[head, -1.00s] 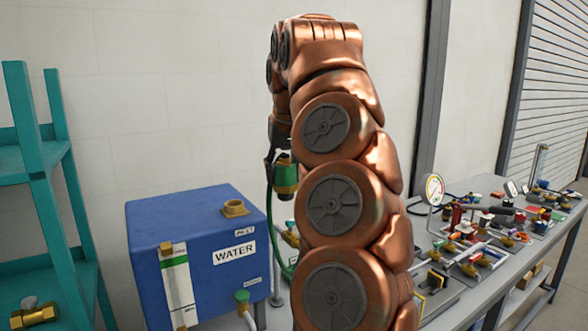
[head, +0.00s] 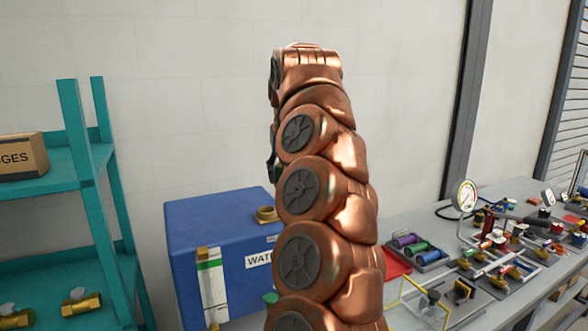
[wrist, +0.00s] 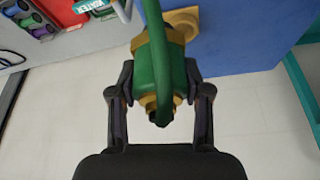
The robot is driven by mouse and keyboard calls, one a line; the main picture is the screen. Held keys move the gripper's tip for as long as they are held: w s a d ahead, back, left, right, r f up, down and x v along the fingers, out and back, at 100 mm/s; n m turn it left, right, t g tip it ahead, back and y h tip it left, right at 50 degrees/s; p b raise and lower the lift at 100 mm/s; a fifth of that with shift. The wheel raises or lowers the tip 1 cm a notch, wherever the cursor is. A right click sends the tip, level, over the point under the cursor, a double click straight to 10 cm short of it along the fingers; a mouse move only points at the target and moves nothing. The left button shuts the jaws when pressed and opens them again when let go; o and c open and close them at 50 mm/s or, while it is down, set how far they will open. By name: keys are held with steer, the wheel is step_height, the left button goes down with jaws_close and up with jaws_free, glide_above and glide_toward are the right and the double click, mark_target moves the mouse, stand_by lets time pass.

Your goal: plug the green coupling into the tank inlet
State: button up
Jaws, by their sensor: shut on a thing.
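In the wrist view my gripper (wrist: 159,82) is shut on the green coupling (wrist: 160,62), which has brass-coloured ends. A green hose runs over the coupling's front. The tank inlet, a brass fitting (wrist: 186,20), shows just past the coupling's far end; I cannot tell whether they touch. In the head view the inlet (head: 266,213) stands on top of the blue water tank (head: 225,215). My arm hides the coupling and most of my gripper there; only a dark sliver shows left of the arm, above the tank.
A teal shelf (head: 85,165) stands left of the tank, with a cardboard box (head: 20,157) and brass valves (head: 82,302). A grey bench (head: 400,225) on the right carries a gauge (head: 465,196), a red tray (head: 397,262) and many fittings. A wall is behind the tank.

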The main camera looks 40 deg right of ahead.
steer(key=w, duration=0.7)
steer(key=shift+w+n, duration=0.3)
steer(key=shift+n, duration=0.1)
stand_by(0.6)
steer(key=shift+s+r+m, duration=0.15)
steer(key=shift+r+m, duration=0.15)
stand_by(0.3)
steer(key=shift+a+f, duration=0.1)
steer(key=shift+f, duration=0.05)
steer(key=shift+f, duration=2.7)
